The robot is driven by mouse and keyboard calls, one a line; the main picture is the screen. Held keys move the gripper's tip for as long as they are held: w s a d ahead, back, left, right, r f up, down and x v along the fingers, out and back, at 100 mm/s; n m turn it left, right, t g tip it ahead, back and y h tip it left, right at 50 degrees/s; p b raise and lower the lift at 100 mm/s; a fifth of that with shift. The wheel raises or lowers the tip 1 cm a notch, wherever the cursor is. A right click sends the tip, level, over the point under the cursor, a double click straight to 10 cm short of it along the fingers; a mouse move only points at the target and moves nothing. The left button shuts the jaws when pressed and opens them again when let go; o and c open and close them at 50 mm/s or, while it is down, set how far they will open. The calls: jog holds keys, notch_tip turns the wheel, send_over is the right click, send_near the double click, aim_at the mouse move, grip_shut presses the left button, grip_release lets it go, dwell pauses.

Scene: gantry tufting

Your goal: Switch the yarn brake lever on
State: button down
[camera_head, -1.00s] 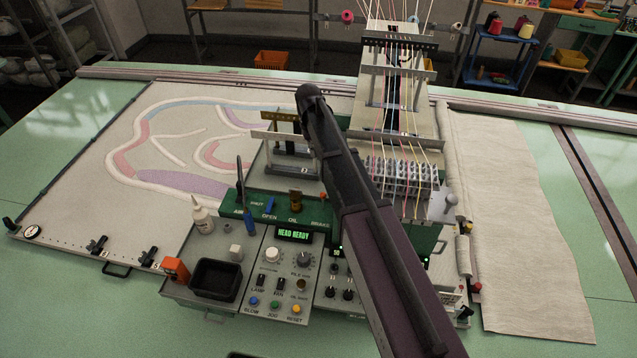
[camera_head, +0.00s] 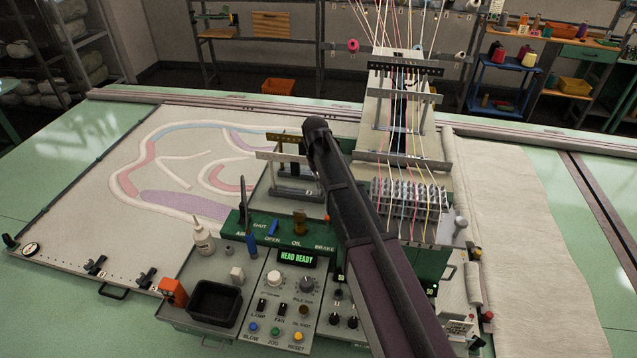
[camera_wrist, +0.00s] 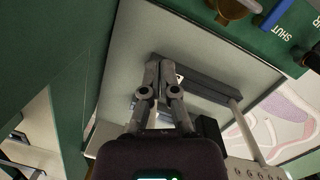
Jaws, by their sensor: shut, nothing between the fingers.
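The green panel (camera_head: 262,238) stands behind the control box, with a BRAKE label at its right end. The brake lever itself cannot be made out; my dark arm covers the area right of that label. A brass knob (camera_head: 299,222) stands above OIL and a blue lever (camera_head: 272,227) near OPEN. In the wrist view, my gripper (camera_wrist: 166,66) is shut and empty over a pale flat plate, beside a dark bar. The brass knob (camera_wrist: 230,8) and a blue lever (camera_wrist: 274,14) show at that view's top right, apart from the fingers. The head view hides my fingers.
The control box (camera_head: 276,312) reads HEAD READY and carries several knobs and buttons. A black tray (camera_head: 213,302) and a white bottle (camera_head: 202,236) sit left of it. Threaded yarn guides (camera_head: 408,198) rise right of my arm. A tufted cloth (camera_head: 110,225) lies left.

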jog(key=shift+s+d+f+b, duration=0.1)
jog(key=shift+s+f+b, duration=0.05)
jog(key=shift+f+b, duration=0.95)
jog(key=shift+s+d+f+b, duration=0.1)
jog(key=shift+s+f+b, duration=0.05)
jog(key=shift+f+b, duration=0.95)
jog(key=shift+s+d+f+b, duration=0.1)
jog(key=shift+s+f+b, duration=0.05)
jog(key=shift+f+b, duration=0.95)
jog(key=shift+s+d+f, duration=0.1)
jog(key=shift+s+d, duration=0.15)
jog(key=shift+s, duration=0.7)
jog(key=shift+s+d, duration=0.25)
jog(key=shift+s, duration=0.7)
jog(key=shift+s+a+p, duration=0.25)
jog(key=shift+p, duration=0.05)
